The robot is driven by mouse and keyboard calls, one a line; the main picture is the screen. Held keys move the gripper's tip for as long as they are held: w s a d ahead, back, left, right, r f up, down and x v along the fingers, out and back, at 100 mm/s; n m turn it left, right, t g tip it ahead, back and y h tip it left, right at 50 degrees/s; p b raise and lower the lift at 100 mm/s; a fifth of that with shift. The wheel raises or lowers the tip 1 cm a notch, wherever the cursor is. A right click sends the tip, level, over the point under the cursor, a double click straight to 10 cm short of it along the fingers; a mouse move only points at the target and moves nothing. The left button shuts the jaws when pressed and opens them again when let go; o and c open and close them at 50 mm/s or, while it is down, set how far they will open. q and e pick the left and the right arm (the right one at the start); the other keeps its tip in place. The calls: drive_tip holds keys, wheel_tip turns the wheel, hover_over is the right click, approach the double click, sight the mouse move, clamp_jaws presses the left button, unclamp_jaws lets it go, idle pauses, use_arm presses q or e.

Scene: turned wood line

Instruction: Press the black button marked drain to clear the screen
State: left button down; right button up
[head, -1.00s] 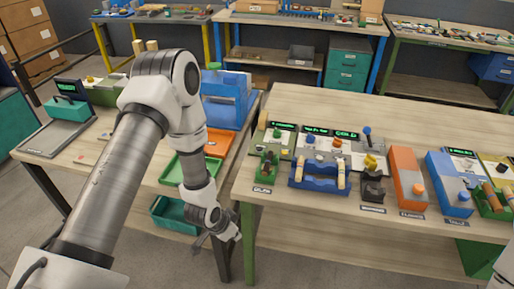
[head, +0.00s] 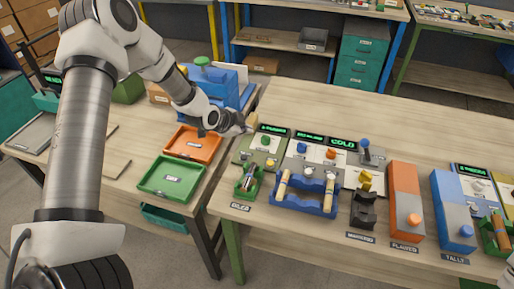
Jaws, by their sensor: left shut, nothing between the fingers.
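My left gripper (head: 245,127) is shut and empty. It hangs above the back left of the right-hand table, near the green panel (head: 247,147) with a lit screen (head: 273,129). Beside that panel stands a grey panel (head: 315,155) with two screens, one reading COLD (head: 343,143), a blue button (head: 301,148) and an orange button (head: 331,153). I cannot make out a black button marked drain; the small labels are not readable.
A blue rack (head: 303,201) with wooden rods and a green holder (head: 247,184) stand in front of the panels. Orange (head: 403,190) and blue (head: 449,195) boxes stand to the right. An orange tray (head: 193,144) and a green tray (head: 173,178) lie on the left table.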

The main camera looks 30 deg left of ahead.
sight(243, 158)
use_arm(q)
drive_tip(key=f+b, duration=0.2)
drive_tip(key=s+f+b, duration=0.1)
drive_tip(key=f+b, duration=0.5)
drive_tip(key=shift+s+a+f, duration=0.1)
drive_tip(key=shift+s+a, duration=0.1)
drive_tip(key=shift+s, duration=0.25)
use_arm(e)
wheel_tip(243, 158, down, 7)
drive_tip(key=s, duration=0.1)
drive_tip(key=shift+s+a, duration=0.2)
drive_tip(key=shift+s, duration=0.1)
drive_tip(key=shift+f, duration=0.1)
drive_tip(key=shift+f, duration=0.1)
idle(0.3)
use_arm(q)
drive_tip(key=shift+f, duration=0.35)
use_arm(e)
drive_tip(key=shift+f, duration=0.1)
